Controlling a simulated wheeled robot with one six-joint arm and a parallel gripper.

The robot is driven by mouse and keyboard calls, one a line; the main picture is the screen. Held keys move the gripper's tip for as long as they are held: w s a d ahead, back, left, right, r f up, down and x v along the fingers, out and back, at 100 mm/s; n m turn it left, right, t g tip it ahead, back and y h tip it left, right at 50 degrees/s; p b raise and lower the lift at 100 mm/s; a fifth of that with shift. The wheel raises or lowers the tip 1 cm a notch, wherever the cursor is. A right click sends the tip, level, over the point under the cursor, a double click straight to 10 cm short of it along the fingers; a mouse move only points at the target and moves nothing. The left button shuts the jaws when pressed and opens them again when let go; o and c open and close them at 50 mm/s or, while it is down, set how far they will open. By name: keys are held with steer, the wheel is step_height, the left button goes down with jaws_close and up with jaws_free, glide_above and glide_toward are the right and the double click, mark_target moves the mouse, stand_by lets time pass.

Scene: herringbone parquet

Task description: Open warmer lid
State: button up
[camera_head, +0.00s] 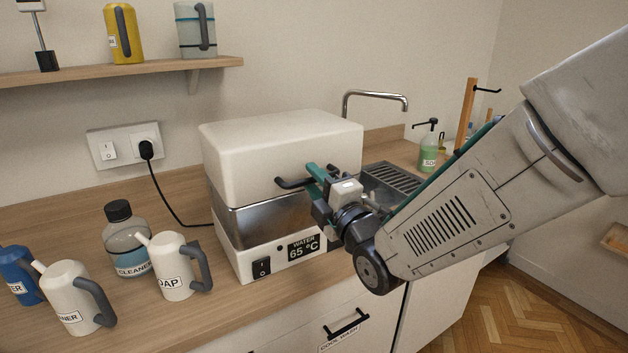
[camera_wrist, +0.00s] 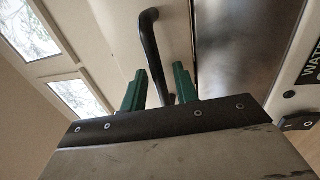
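The warmer's cream lid (camera_head: 265,145) is down and level on its steel body (camera_head: 270,220). The base has a "WATER 65 °C" display (camera_head: 303,248). A dark bar handle (camera_head: 292,183) sticks out from the lid's front. My gripper (camera_head: 316,180) is at the handle's right part. In the wrist view the handle (camera_wrist: 150,45) runs between the two green fingers of my gripper (camera_wrist: 161,75). The fingers stand apart on either side of it, with a gap visible beside the right finger.
A cleaner bottle (camera_head: 128,240) and several jugs, one a white soap jug (camera_head: 172,268), stand left of the warmer. A plugged-in black cord (camera_head: 170,205) runs behind. A tap (camera_head: 375,97), a drain rack (camera_head: 395,185) and a green soap bottle (camera_head: 429,150) are at right.

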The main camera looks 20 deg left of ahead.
steer(key=shift+w+a, duration=0.25)
steer(key=shift+a, duration=0.05)
steer(key=shift+r, duration=0.1)
